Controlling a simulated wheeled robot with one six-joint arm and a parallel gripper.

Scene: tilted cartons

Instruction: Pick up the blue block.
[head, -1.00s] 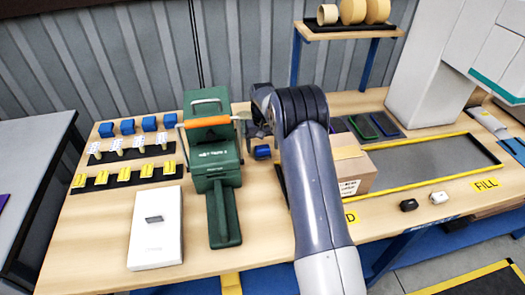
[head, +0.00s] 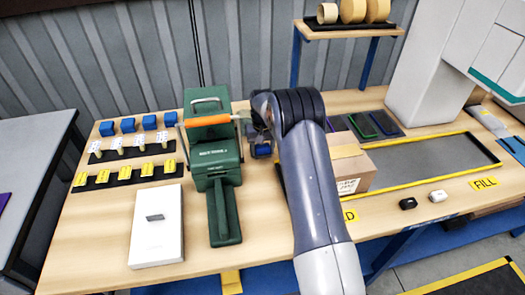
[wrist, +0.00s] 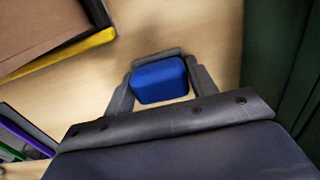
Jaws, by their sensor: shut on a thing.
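The blue block (wrist: 160,82) sits between the two fingers of my gripper (wrist: 158,86) in the wrist view, with a finger against each side. My gripper is shut on it. In the head view my gripper (head: 262,148) is low over the table, just right of the green machine, and the block (head: 263,150) shows only in part between the fingers. I cannot tell whether the block touches the table.
The green machine (head: 216,165) with an orange handle stands close to the left of my gripper. A cardboard carton (head: 352,172) is to the right. Several other blue blocks (head: 128,125) stand in a row at the back left. A white box (head: 157,228) lies in front.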

